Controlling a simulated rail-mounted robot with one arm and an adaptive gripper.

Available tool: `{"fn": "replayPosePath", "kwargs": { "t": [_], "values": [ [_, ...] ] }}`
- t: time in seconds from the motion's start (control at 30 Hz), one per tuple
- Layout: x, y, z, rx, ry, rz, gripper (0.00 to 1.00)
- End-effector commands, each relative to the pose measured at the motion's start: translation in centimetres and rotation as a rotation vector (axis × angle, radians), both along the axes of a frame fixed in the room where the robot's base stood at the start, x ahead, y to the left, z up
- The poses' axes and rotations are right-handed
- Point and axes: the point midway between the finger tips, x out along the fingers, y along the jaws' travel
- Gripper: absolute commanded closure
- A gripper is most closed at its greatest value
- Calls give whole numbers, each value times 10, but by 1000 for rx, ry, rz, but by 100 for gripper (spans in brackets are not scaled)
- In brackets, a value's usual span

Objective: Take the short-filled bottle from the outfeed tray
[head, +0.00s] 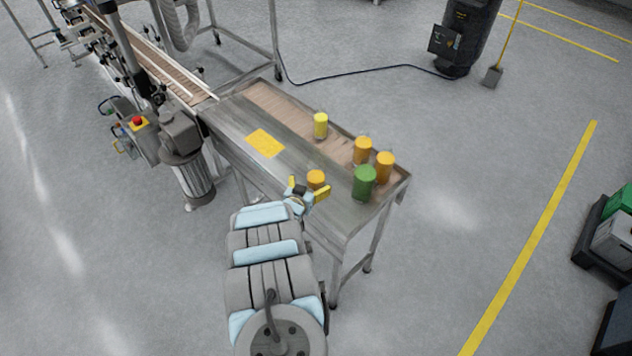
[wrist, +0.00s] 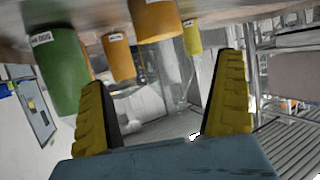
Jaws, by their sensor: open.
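Several filled bottles stand on the outfeed tray (head: 300,150). An orange one (head: 317,179) is nearest my gripper (head: 307,188), just beyond its yellow fingers. In the wrist view, which looks upside down, this orange bottle (wrist: 157,22) has a short band of colour and a clear part beyond it, between the open fingers (wrist: 166,75). Its fill looks lower than that of the others. A green bottle (head: 364,184), two more orange bottles (head: 362,150) (head: 385,168) and a yellow bottle (head: 320,125) stand around it. My gripper is open and empty.
A yellow sheet (head: 266,143) lies on the tray's left part. The conveyor (head: 165,65) joins the tray at the upper left, beside a motor unit (head: 185,150). The green bottle stands close to the right of the nearest orange one.

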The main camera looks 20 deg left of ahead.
Motion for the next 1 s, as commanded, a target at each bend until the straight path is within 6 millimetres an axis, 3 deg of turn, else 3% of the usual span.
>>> {"fn": "replayPosePath", "kwargs": {
  "t": [0.2,1.0],
  "values": [
    [14,2,-11,0,1,2,1],
    [47,5,-16,3,-3,-1,1]
  ]
}}
